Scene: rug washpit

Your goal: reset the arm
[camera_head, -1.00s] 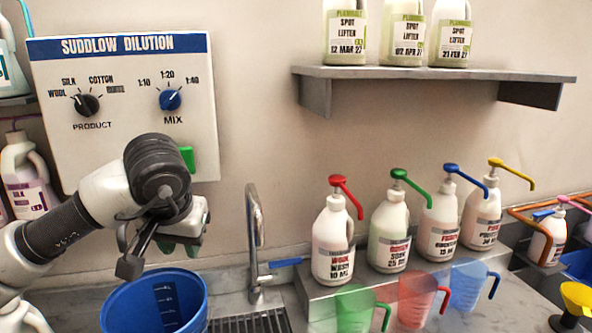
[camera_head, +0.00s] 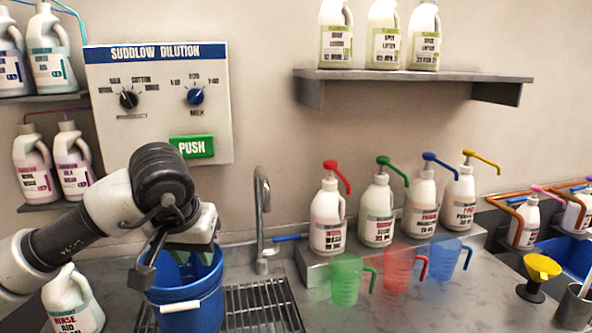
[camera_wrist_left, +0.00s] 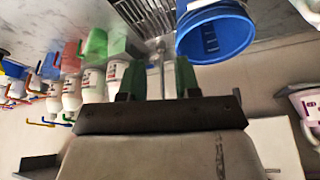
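My left arm (camera_head: 75,235) comes in from the left in the head view, bent at a dark wrist joint. My left gripper (camera_head: 190,252) points down at the blue bucket (camera_head: 195,310), in front of its rim or over it; the exact gap is hard to judge. In the left wrist view, the two green fingers of the gripper (camera_wrist_left: 157,80) stand apart with nothing held between them, and the bucket (camera_wrist_left: 213,38) shows to one side. My right gripper is not in view.
The dilution panel (camera_head: 160,75) with two dials and a green PUSH button (camera_head: 191,146) is behind the arm. A tap (camera_head: 262,215) stands right of the bucket. Pump bottles (camera_head: 328,215) and coloured jugs (camera_head: 345,280) line the counter. A Rinse Aid bottle (camera_head: 72,300) stands left.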

